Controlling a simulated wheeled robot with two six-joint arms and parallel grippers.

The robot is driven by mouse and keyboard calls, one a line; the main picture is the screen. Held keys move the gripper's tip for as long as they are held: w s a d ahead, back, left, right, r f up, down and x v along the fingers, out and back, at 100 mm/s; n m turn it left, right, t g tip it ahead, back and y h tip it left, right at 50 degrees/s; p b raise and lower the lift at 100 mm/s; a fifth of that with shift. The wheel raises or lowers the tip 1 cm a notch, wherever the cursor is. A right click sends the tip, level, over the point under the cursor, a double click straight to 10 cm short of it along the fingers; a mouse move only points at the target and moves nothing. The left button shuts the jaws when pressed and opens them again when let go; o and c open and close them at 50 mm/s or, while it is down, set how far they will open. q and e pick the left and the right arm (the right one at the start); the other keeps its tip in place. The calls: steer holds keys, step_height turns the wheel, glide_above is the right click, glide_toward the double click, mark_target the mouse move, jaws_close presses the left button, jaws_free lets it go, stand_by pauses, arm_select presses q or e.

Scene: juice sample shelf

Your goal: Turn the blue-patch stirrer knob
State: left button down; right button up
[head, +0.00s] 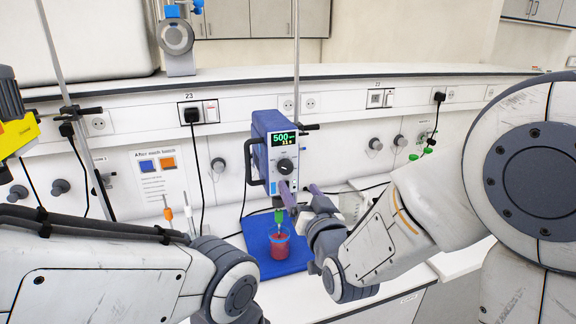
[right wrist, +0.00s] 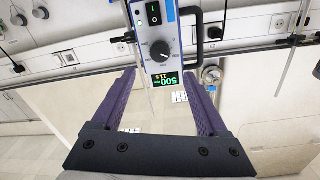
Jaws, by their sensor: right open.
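The stirrer (head: 262,135) is a blue-sided overhead unit on a tall rod, with a lit display reading 500. Its dark round knob (head: 285,166) sits below the display on the pale front panel. My right gripper (head: 299,191) is open and empty, just below and in front of the knob. In the right wrist view the picture is turned over; the knob (right wrist: 160,51) shows beyond the fingertips, between their lines, apart from them. The power switch (right wrist: 153,14) is past it. My left arm is at the lower left; its gripper is out of view.
A beaker of red liquid (head: 280,244) stands under the stirrer on a blue mat (head: 298,264). A yellow unit (head: 16,134) is at far left. A sign with blue and orange patches (head: 158,177) is on the wall panel. Cables hang nearby.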

mark_target(287, 169)
steer(key=p+x, duration=0.5)
steer(key=x, duration=0.3)
steer(key=shift+w+a+r, duration=0.1)
steer(key=shift+w, duration=0.3)
steer(key=shift+w+a, duration=0.15)
steer(key=shift+w, duration=0.3)
jaws_close()
